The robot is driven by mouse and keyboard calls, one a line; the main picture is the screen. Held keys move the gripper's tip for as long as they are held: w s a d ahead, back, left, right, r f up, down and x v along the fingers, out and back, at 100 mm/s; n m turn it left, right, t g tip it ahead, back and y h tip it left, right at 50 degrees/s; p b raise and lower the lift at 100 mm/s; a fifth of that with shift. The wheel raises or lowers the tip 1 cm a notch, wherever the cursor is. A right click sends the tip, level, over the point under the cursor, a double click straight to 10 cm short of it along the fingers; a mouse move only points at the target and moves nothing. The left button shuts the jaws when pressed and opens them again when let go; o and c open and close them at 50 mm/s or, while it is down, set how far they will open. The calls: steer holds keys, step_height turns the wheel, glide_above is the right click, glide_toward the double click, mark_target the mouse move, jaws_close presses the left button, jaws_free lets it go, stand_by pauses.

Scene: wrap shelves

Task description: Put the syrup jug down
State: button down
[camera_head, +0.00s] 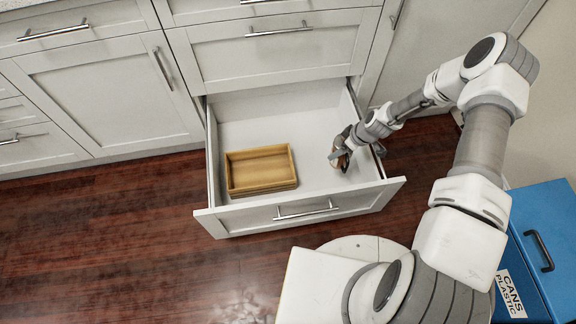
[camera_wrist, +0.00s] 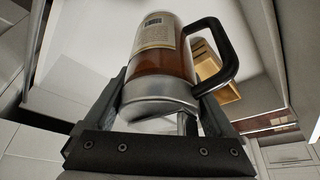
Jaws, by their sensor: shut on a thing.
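The syrup jug (camera_wrist: 163,65) fills the middle of the wrist view. It has amber contents, a pale label, a grey metallic end nearest the gripper and a black handle on the right. My gripper (camera_wrist: 160,115) is shut on the jug at that grey end. In the head view my gripper (camera_head: 341,155) is inside the open bottom drawer (camera_head: 305,180), at its right side. The jug is small and mostly hidden by the gripper there. I cannot tell whether the jug touches the drawer floor.
A wooden tray (camera_head: 261,187) sits in the drawer's left half. Bare white drawer floor lies between it and my gripper. The drawer front (camera_head: 300,210) stands pulled out over the wooden floor. A blue bin (camera_head: 545,235) marked for cans and plastic stands at the right.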

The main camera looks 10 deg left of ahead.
steer(key=shift+n, duration=0.4)
steer(key=shift+s+a+f+b, duration=0.15)
steer(key=shift+f+b, duration=0.8)
steer(key=shift+f, duration=1.6)
steer(key=shift+a+f+b, duration=0.3)
steer(key=shift+f+b, duration=0.65)
steer(key=shift+f, duration=1.65)
steer(key=shift+s+a+f+b, duration=0.15)
steer(key=shift+f+b, duration=0.8)
steer(key=shift+f, duration=1.6)
steer(key=shift+w+r, duration=0.1)
jaws_free()
steer(key=shift+f, duration=0.2)
steer(key=shift+r, duration=0.15)
